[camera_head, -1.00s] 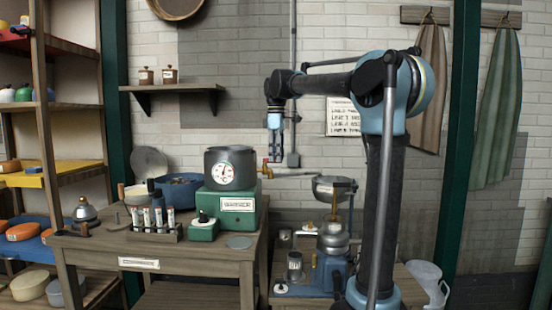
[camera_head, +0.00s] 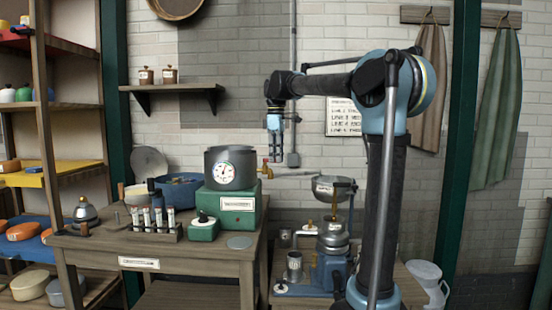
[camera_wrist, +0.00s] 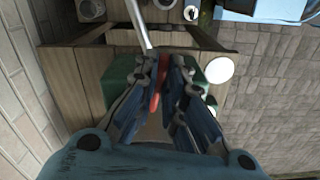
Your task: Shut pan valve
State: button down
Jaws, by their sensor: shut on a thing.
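The pan (camera_head: 231,168) is a dark grey pot with a round dial, standing on a green warmer box (camera_head: 238,208). The pan valve (camera_head: 265,170) is a small brass tap on the pan's right side, with a pale spout running right. My gripper (camera_head: 275,157) points down at the valve. In the wrist view, my gripper (camera_wrist: 168,100) is shut on the valve's red handle (camera_wrist: 155,95), seen between its fingers. The handle looks roughly in line with the spout (camera_wrist: 139,25), though the fingers hide part of it.
A metal bowl (camera_head: 334,188) sits on the blue separator (camera_head: 333,265) below the spout's end. A rack of vials (camera_head: 157,230) and a blue pot (camera_head: 182,188) share the wooden bench (camera_head: 200,262). Shelves stand at left. Wall pipe (camera_head: 293,100) runs behind my gripper.

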jog(key=shift+s+a+m, duration=0.55)
jog(key=shift+a+m, duration=0.2)
jog(key=shift+m, duration=1.85)
jog(key=shift+s+a+m, duration=0.55)
jog(key=shift+a+m, duration=0.15)
jog(key=shift+m, duration=1.9)
jog(key=shift+s+a+m, duration=0.55)
jog(key=shift+a+m, duration=0.2)
jog(key=shift+m, duration=1.85)
jog(key=c, duration=1.7)
grip_release()
